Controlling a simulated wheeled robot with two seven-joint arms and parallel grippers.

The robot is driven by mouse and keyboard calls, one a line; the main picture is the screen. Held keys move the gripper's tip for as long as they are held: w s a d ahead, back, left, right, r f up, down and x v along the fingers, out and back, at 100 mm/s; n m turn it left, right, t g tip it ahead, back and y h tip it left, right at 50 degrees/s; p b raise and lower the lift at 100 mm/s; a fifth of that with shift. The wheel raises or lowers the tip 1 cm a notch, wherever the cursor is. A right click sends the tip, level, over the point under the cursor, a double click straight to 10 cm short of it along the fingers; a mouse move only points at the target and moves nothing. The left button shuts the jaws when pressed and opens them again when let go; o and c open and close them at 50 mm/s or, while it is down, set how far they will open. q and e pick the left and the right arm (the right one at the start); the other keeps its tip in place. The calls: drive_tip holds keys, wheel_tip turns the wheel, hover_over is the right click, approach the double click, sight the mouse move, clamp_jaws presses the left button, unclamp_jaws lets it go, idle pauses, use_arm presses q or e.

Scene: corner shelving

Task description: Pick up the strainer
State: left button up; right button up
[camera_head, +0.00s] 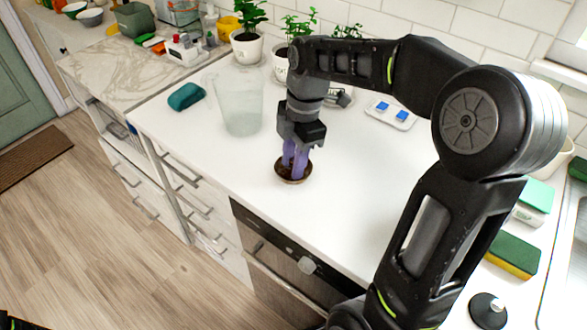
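A small round brown dish-like thing with a dark inside, which looks like the strainer (293,179), sits on the white counter near its front edge. My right gripper (294,168) points down at it from above. Its two purple fingers reach into or over the round rim, with a narrow gap between them. Whether they touch or grip it cannot be told. My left gripper is not in view.
Potted plants (247,46) stand along the wall. A white tray with blue pieces (391,114) lies behind. Sponges (512,254) lie at right. The counter's front middle is clear.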

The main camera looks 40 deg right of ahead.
drive_tip(key=shift+c, duration=0.4)
clamp_jaws()
wheel_tip(320, 180, up, 8)
drive_tip(key=shift+f, duration=0.2)
drive_tip(key=shift+r+p, duration=0.75)
drive_tip(key=shift+r, duration=0.15)
drive_tip(key=shift+r+p, duration=0.35)
drive_tip(key=shift+r, duration=0.05)
drive_tip(key=shift+f, duration=0.1)
